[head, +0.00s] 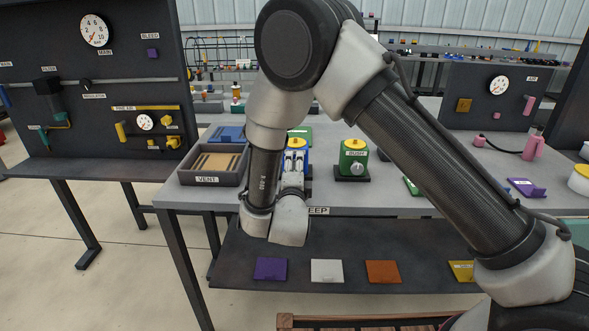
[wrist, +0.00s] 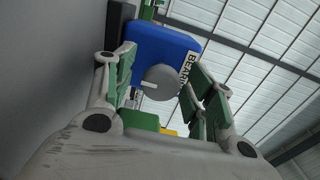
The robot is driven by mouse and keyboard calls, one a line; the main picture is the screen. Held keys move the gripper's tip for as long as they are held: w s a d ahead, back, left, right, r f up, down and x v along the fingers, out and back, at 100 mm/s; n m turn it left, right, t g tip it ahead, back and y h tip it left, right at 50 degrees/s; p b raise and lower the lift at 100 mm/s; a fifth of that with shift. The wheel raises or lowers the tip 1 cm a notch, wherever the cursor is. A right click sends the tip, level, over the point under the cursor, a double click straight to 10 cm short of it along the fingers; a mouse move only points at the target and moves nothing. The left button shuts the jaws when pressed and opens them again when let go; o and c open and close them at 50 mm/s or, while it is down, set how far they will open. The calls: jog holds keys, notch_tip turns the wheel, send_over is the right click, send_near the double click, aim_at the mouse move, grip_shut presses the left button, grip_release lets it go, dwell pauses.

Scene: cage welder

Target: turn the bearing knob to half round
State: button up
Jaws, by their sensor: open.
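The bearing unit is a blue box (wrist: 150,45) with a partly hidden label starting "BEARI". Its round grey knob (wrist: 163,83) has a white pointer mark toward the left of the wrist view, which is rolled. In the head view the blue box (head: 308,162) is mostly hidden behind my arm and gripper, and its knob is hidden. My gripper (head: 294,163) points at its front. In the wrist view my gripper (wrist: 160,78) is open, one green-padded finger on each side of the knob. Gaps show between knob and fingers; I cannot tell the depth.
A green unit labelled BUSH (head: 354,152), with its own grey knob, stands close on the right. A grey VENT tray (head: 208,180) stands on the left. The lower shelf (head: 340,245) carries several coloured plates. My arm crosses above the table.

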jog(key=s, duration=1.2)
jog(key=shift+a, duration=0.2)
jog(key=shift+n+g+y, duration=0.3)
jog(key=shift+g, duration=0.6)
jog(key=w, duration=0.1)
jog(key=w+r, duration=0.1)
jog(key=w+d, duration=0.1)
jog(key=w, duration=0.1)
jog(key=shift+r, duration=0.35)
jog(key=w+d+r+n+g+y, duration=0.4)
jog(key=d+r+n+g, duration=0.2)
jog(key=d+r+n, duration=0.35)
jog(key=s+d+r+n+g+h, duration=0.2)
jog(key=s+d+r+n+g, duration=0.1)
jog(key=s+d, duration=1)
jog(key=s+d+r+n+g+h, duration=0.2)
jog(key=s+d+r+n, duration=0.3)
jog(key=s+d, duration=0.9)
jog(key=shift+s+g, duration=0.15)
jog(key=shift+g, duration=0.35)
jog(key=shift+a+r, duration=0.1)
